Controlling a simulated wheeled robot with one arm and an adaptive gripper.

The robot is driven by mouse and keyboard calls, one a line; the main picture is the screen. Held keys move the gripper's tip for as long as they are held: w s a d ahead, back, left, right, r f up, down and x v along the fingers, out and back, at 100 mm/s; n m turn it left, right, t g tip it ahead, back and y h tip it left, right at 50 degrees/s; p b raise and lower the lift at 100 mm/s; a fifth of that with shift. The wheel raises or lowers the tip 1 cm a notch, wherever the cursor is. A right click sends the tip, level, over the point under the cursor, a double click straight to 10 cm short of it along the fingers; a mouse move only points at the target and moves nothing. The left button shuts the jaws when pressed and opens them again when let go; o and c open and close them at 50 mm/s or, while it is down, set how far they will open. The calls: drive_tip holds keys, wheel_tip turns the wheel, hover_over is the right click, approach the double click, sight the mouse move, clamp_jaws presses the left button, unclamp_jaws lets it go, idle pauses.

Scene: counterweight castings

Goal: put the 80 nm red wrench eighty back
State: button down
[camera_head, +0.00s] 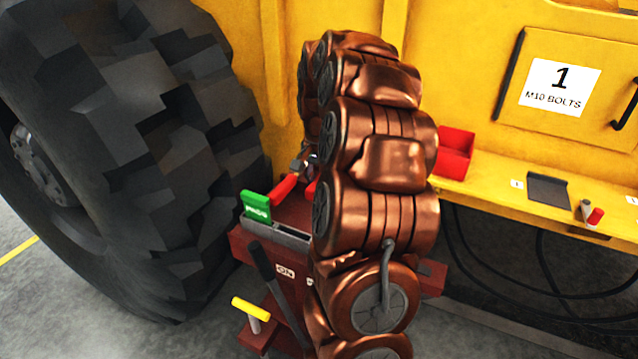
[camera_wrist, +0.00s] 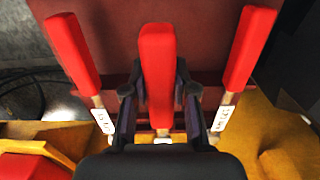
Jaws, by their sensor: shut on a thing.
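In the wrist view, my gripper (camera_wrist: 158,105) is shut on the red handle of the middle wrench (camera_wrist: 157,60), one finger on each side. A second red-handled wrench (camera_wrist: 75,50) stands at its left and a third (camera_wrist: 248,50) at its right, both apart from my fingers. Each side wrench has a white tag below its handle, too small to read for sure. The middle wrench's lower end is mostly hidden by my gripper, so I cannot tell how it sits. In the head view, a red handle (camera_head: 286,187) shows over the dark red stand (camera_head: 265,240); my copper-coloured arm hides most of the rest.
A green block (camera_head: 256,205) and a yellow-topped lever (camera_head: 250,308) are on the stand's left side. A huge tyre (camera_head: 140,150) stands close at left. On the yellow ledge at right are a red bin (camera_head: 456,150), a dark tray (camera_head: 548,188) and a small red-ended item (camera_head: 595,216).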

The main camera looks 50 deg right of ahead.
drive_tip(key=shift+a+f+b, duration=0.1)
drive_tip(key=shift+f+b, duration=1.25)
drive_tip(key=shift+f, duration=1.25)
idle(0.6)
drive_tip(key=c, duration=0.8)
unclamp_jaws()
drive_tip(key=shift+c, duration=0.2)
wheel_tip(320, 180, up, 12)
drive_tip(key=shift+s+a, duration=0.1)
drive_tip(key=shift+a, duration=0.05)
wheel_tip(320, 180, up, 7)
drive_tip(key=p, duration=0.3)
idle(0.8)
